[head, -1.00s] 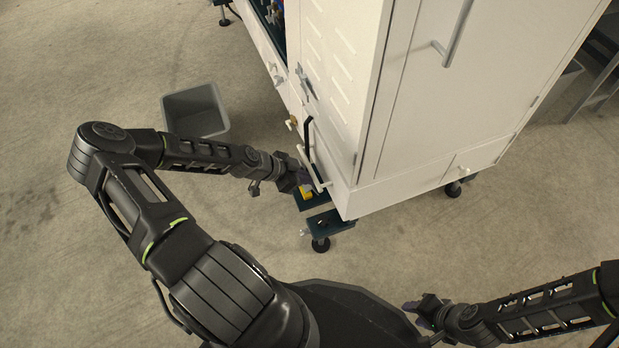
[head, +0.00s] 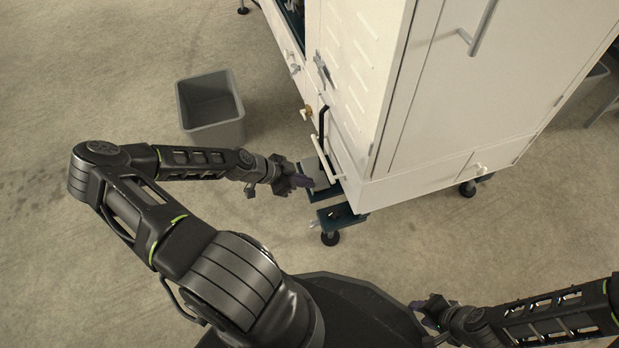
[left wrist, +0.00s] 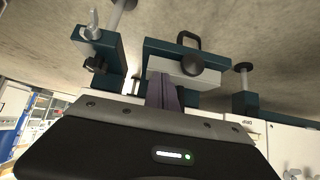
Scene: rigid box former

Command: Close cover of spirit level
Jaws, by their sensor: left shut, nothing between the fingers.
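At the low front corner of the white machine, a light grey plate (head: 325,174), which looks like the spirit level's cover, lies over a dark teal bracket (head: 322,195). No yellow of the level shows now. In the left wrist view the grey block (left wrist: 185,79) carries a black knob and sits against a teal bracket with a black loop handle. My left gripper (head: 304,182) is shut and empty, just left of the plate; its purple fingers (left wrist: 165,90) point toward the block. Whether they touch it cannot be told. My right gripper (head: 430,308) is far off at lower right, its jaw opening unclear.
The white machine cabinet (head: 400,130) stands directly right of my left gripper, with a bar handle just above it. A teal foot bracket (head: 340,217) with a black foot juts out below. A grey bin (head: 210,108) stands on the floor to the upper left.

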